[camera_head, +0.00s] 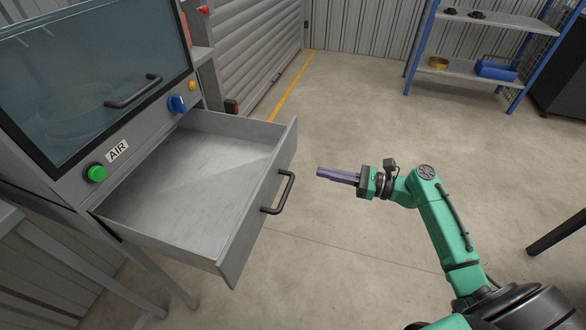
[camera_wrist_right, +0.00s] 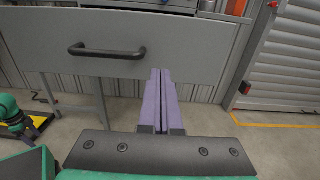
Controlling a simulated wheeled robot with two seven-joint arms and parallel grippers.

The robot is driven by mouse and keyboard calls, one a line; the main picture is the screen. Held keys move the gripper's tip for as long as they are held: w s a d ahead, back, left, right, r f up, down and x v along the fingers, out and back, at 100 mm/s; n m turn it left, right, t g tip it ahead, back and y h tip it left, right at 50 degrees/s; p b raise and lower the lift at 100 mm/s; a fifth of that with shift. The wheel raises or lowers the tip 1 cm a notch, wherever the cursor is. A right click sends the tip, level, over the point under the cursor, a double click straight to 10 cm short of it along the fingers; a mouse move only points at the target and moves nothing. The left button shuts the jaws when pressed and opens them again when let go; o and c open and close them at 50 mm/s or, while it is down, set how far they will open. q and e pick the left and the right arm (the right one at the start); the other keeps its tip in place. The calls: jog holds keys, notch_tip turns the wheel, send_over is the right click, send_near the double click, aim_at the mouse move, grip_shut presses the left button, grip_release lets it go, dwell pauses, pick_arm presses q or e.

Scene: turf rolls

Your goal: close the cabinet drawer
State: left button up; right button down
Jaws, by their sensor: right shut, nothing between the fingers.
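The cabinet drawer (camera_head: 200,165) is pulled well out of the grey cabinet and is empty inside. Its front panel faces right and carries a dark bar handle (camera_head: 280,193). In the right wrist view the drawer front (camera_wrist_right: 190,45) fills the upper part, with its handle (camera_wrist_right: 107,51) left of my fingers. My right gripper (camera_head: 320,172) is shut and empty, its purple fingers pointing at the drawer front. A gap shows between the fingertips and the handle in the head view. In the wrist view the fingers (camera_wrist_right: 160,85) lie together.
Above the drawer are a glass door with a handle (camera_head: 133,91), a green button (camera_head: 95,173) and a blue knob (camera_head: 178,104). A blue-framed shelf (camera_head: 470,70) stands at the back right. The floor (camera_head: 350,120) right of the drawer is clear.

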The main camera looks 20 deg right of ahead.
aim_at(283, 163)
pick_arm(q)
jog(key=shift+w+r, duration=0.1)
jog(key=shift+w, duration=0.3)
pick_arm(e)
jog(key=x, duration=0.9)
jog(key=shift+a, duration=0.1)
